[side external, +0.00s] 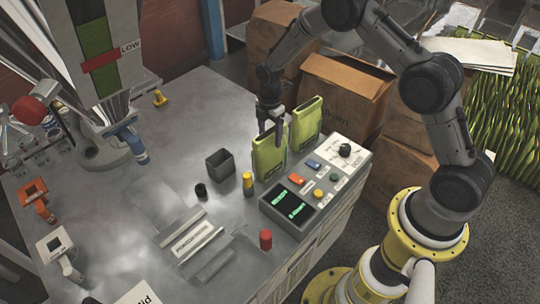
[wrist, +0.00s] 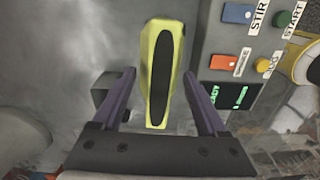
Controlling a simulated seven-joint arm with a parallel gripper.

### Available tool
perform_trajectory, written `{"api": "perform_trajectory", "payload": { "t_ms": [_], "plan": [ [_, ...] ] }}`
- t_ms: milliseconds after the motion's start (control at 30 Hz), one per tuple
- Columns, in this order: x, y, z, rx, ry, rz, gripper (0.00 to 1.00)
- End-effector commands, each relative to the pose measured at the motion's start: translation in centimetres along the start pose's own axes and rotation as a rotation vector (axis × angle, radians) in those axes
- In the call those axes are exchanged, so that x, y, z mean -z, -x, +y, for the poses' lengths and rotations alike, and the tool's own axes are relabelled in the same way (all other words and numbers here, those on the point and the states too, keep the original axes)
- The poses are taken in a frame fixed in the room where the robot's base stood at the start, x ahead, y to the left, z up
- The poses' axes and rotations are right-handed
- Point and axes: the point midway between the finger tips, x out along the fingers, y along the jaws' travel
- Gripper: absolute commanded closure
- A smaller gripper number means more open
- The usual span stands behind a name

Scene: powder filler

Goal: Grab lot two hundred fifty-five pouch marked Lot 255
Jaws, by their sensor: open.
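Two yellow-green pouches stand upright on the metal bench in the side external view: a nearer one (side external: 268,160) and another (side external: 307,124) behind it to the right. Their printed lot marks are too small to read. My gripper (side external: 270,127) points down at the top of the nearer pouch. In the wrist view, my gripper (wrist: 158,73) is open, with one finger on each side of a yellow-green pouch (wrist: 147,60) with a dark top. Gaps show between the fingers and the pouch.
A control panel (side external: 330,170) with buttons and a green display stands right of the nearer pouch. A grey open box (side external: 220,164), a yellow-capped vial (side external: 247,184) and a black cup (side external: 201,191) stand to its left. Cardboard boxes (side external: 345,75) are behind.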

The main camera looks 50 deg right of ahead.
Motion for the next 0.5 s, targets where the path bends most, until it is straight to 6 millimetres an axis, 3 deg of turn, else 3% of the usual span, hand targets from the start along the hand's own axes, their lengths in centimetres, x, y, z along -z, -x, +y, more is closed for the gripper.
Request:
{"api": "perform_trajectory", "payload": {
  "t_ms": [500],
  "plan": [
    [0.0, -0.5, -0.01, 0.0, 0.0, 0.0, 0.24]
  ]
}}
